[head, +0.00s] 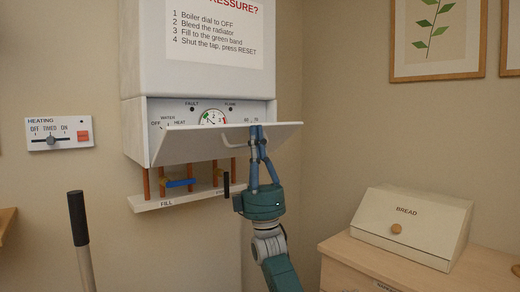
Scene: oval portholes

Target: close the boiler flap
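The boiler flap (205,144) is a white panel at the bottom front of the white boiler (190,60) on the wall. It is open, tipped outward, and the control panel shows above it. A pale bar handle (234,143) is on its outer face. My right gripper (257,132) reaches up from below, its blue fingers close together at the right end of the handle. It appears shut on the handle, though the fingers hide the exact contact. My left gripper is not in view.
Copper pipes (146,183), a blue tap lever (180,183) and a white shelf marked FILL (185,199) are under the flap. A heating control (60,133) is on the wall at left. A bread box (410,226) stands on a wooden cabinet (360,256) at right.

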